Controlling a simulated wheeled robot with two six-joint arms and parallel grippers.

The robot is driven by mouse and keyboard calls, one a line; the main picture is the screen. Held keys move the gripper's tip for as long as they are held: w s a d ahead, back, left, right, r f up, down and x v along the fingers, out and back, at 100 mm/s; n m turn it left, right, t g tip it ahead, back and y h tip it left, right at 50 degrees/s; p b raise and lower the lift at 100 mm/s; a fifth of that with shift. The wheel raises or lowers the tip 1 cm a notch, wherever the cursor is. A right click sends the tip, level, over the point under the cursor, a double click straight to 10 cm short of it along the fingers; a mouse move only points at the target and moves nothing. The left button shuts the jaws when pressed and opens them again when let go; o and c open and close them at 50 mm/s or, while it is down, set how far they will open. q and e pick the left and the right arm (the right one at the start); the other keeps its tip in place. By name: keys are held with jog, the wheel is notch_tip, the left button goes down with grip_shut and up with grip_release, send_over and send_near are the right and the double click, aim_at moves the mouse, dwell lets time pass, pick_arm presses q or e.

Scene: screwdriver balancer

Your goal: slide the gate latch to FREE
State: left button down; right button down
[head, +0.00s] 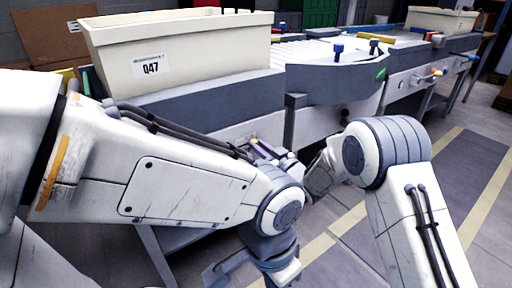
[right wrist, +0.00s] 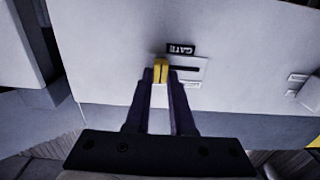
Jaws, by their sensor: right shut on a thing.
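In the right wrist view the gate latch's yellow knob (right wrist: 161,67) sits at the left end of a dark horizontal slot (right wrist: 186,69) on a pale panel. A black GATE label (right wrist: 181,49) is just above the slot. My right gripper (right wrist: 161,77) is shut on the knob, one dark finger on each side. In the head view my right gripper (head: 262,149) reaches the bench's front panel, partly hidden by my left arm. My left gripper (head: 252,268) hangs low in front of the bench, away from the latch; its jaw state is unclear. Small print by the slot is unreadable.
In the right wrist view a pale fitting (right wrist: 309,93) sticks out at the right. The floor at the right is clear.

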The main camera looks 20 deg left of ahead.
jog(key=c, duration=0.8)
grip_release()
jog(key=shift+w+d, duration=0.2)
jog(key=shift+o, duration=0.2)
jog(key=p+v, duration=0.2)
jog(key=v, duration=0.8)
jog(key=shift+s+p, duration=0.25)
jog(key=shift+p, duration=0.1)
jog(key=shift+d, duration=0.15)
